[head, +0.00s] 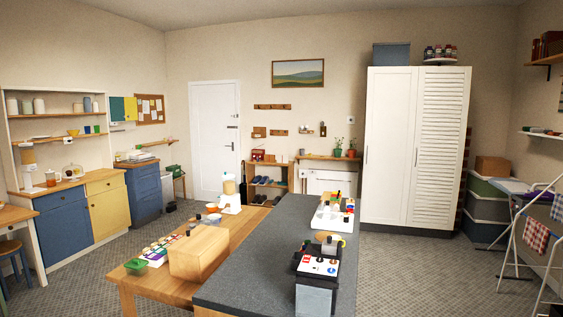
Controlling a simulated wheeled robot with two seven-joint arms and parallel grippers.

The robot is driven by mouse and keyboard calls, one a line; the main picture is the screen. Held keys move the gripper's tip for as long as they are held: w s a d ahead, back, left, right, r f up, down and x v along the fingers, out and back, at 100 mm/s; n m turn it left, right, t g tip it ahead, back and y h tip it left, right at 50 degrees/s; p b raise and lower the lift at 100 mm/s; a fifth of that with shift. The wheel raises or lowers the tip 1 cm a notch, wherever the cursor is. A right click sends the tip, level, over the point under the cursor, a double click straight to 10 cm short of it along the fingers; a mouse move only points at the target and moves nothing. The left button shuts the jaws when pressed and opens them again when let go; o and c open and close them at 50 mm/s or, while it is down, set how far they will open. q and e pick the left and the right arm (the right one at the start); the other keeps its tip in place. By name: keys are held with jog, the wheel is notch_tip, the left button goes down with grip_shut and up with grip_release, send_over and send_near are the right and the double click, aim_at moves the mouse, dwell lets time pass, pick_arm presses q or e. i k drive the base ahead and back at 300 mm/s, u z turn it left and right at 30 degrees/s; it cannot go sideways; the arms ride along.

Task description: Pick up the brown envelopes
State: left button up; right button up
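I cannot make out any brown envelopes for certain in the head view. A small pile of flat, pale, paper-like things (136,158) lies on top of the blue drawer cabinet (143,190) by the left wall. It is too small to tell whether envelopes are in it. Neither of my grippers shows in the head view, so I cannot see what they hold.
A grey-topped counter (262,257) and a wooden table (238,238) stand close in front, bearing a wooden box (199,253) and small items. A white wardrobe (415,145) stands behind, with a drying rack (520,225) at right. Tiled floor (395,265) is open between them.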

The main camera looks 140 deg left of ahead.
aim_at(267, 157)
jog(key=u, duration=4.6)
